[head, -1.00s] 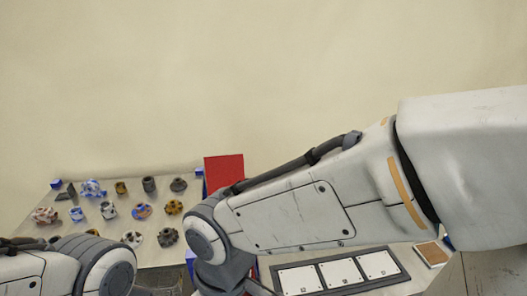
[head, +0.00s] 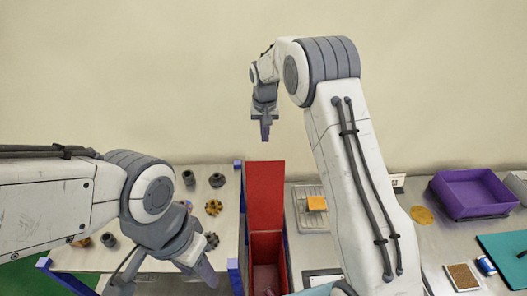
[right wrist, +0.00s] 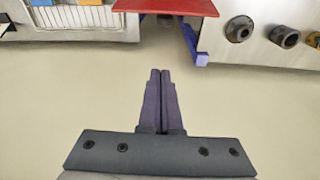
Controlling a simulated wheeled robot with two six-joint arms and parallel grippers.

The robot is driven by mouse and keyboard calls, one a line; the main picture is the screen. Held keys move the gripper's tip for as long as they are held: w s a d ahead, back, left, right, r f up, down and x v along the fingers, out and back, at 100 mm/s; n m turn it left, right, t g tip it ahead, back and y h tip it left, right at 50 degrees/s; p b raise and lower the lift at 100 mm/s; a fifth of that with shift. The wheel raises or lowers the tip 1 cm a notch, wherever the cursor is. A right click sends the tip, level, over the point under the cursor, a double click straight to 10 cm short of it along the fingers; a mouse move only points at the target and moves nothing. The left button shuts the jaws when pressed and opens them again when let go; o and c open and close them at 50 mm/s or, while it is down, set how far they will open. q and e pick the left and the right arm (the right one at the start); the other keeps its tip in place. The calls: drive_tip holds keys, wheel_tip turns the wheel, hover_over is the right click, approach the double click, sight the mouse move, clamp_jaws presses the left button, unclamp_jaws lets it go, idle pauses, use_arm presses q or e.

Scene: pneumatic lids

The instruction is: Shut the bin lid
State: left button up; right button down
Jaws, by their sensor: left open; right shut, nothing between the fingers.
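The red bin (head: 267,243) sits between the two tables, with its red lid (head: 265,185) standing up open at the back. Something pinkish shows inside the bin. The lid also shows as a red panel at the top of the right wrist view (right wrist: 165,6). My right gripper (head: 265,137) is shut and empty, pointing down above the lid's top edge in the head view. Its closed purple fingers (right wrist: 160,75) appear apart from the lid in the right wrist view. My left gripper (head: 207,272) is left of the bin, low over the left table; its fingers are partly hidden.
Several gear-like parts (head: 214,207) stand on the left table. Blue posts (head: 238,200) flank the bin. The right table holds a rack with an orange block (head: 316,203), a purple tray (head: 472,192) and a teal mat (head: 505,255). The wall behind is bare.

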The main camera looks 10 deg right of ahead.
wheel_tip(320, 180, down, 7)
drive_tip(key=s+p, duration=0.3)
drive_tip(key=p, duration=0.2)
drive_tip(key=shift+a+f, duration=0.15)
drive_tip(key=shift+a, duration=0.15)
